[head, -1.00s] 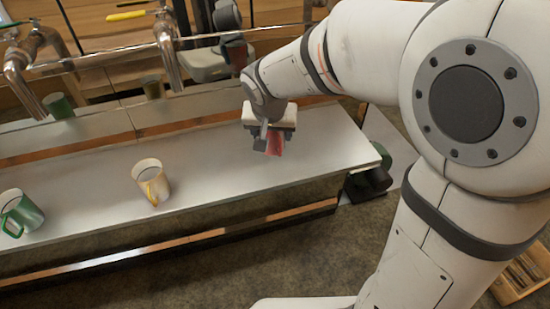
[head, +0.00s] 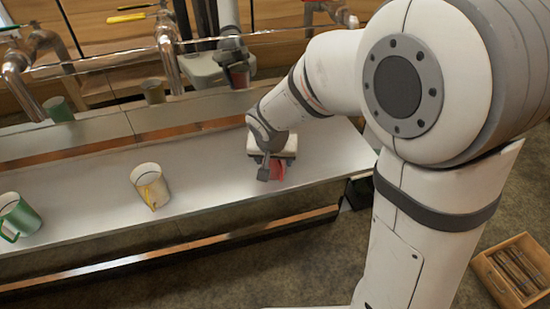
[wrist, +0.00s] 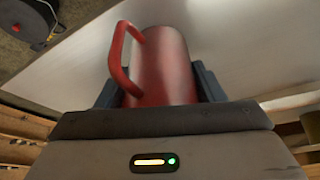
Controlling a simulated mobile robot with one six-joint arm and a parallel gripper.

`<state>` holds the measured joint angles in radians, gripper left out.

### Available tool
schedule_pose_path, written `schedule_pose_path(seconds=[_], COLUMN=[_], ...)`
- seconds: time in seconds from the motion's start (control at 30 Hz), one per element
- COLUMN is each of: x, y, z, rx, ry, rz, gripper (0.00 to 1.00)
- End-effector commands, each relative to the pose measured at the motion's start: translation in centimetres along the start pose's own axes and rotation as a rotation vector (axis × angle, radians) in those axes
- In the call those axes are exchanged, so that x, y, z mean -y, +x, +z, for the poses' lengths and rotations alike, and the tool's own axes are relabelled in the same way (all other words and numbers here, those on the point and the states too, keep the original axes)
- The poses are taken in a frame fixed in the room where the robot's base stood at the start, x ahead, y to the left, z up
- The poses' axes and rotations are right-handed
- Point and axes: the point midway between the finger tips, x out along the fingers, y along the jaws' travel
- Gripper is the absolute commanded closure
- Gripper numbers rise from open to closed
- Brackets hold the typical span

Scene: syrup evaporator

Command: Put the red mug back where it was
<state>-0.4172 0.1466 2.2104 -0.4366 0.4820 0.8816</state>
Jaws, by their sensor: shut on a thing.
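The red mug (wrist: 165,68) is between the fingers of my gripper (wrist: 158,88) in the wrist view, with its handle on the left side. In the head view my gripper (head: 270,172) is at the right part of the metal shelf (head: 215,180), and only a small piece of the red mug (head: 277,172) shows below it. The gripper is shut on the mug. I cannot tell whether the mug's base touches the shelf.
A cream mug with a yellow handle (head: 150,184) stands left of my gripper on the shelf. A green mug (head: 18,217) stands at the far left. Copper pipes (head: 167,60) and a reflective panel are behind. A wooden crate (head: 515,270) sits on the floor at lower right.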

Motion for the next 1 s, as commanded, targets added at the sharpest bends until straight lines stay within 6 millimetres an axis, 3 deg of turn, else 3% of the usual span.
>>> schedule_pose_path(seconds=[0.07,0.1,0.33,0.67,0.77,1.0], x=[0.0,0.0,-0.1,-0.1,0.0,0.0], y=[0.3,0.2,0.1,-0.3,-1.6,-6.9], z=[0.1,0.1,0.0,-0.1,-0.2,-0.2], rx=[-0.001,0.0,0.0,0.0,-0.004,-0.004], ry=[0.001,0.001,0.001,0.002,0.002,0.003], rz=[-0.001,0.0,0.0,0.001,-0.002,-0.003], gripper=[0.76,0.35,0.16,0.16,0.16,0.16])
